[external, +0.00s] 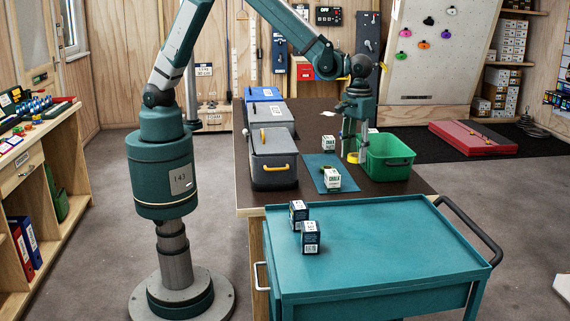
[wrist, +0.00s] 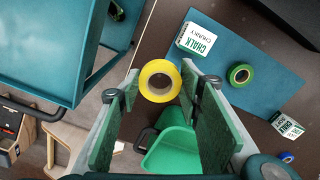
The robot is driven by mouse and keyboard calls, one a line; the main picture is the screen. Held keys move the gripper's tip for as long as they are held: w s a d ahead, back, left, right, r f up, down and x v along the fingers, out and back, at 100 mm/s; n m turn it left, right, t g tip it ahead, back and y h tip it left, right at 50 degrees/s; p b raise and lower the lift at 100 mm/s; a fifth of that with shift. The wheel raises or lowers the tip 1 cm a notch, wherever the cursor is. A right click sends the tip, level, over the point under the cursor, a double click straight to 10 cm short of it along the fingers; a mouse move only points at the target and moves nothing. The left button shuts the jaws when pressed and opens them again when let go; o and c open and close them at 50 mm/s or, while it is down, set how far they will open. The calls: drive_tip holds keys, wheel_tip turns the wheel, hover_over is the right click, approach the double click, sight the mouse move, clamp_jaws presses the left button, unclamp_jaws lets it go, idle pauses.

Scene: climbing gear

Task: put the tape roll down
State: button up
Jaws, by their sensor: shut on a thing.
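My gripper (external: 353,152) is over the dark table, between the blue mat (external: 318,174) and the green bin (external: 390,160). In the wrist view its fingertips (wrist: 160,80) are shut on a yellow tape roll (wrist: 160,64), with the roll's round hole facing the camera. The roll shows as a small yellow patch at the fingertips in the external view (external: 352,158). Whether its underside touches the table cannot be told. A green tape roll (wrist: 231,75) lies on the mat in the wrist view.
Chalk boxes (wrist: 201,40) stand on or beside the mat, one at its near end (external: 332,180). A blue tape roll (wrist: 287,157) lies near the mat. Grey lidded boxes (external: 273,165) line the table's left. Two dark boxes (external: 310,237) stand on the teal cart (external: 400,250), otherwise clear.

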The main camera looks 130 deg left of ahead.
drive_tip(key=w+d+m, duration=0.4)
drive_tip(key=w+d, duration=0.7)
drive_tip(key=d, duration=0.5)
drive_tip(key=r+m+p, duration=0.1)
drive_tip(key=m+p, duration=0.1)
drive_tip(key=m, duration=0.2)
hover_over(353, 240)
drive_tip(key=shift+d+r, duration=0.1)
drive_tip(key=shift+d, duration=0.05)
drive_tip(key=shift+f+b, duration=0.4)
drive_tip(key=shift+f, duration=2.75)
drive_tip(key=shift+f, duration=1.85)
drive_tip(key=shift+f, duration=0.15)
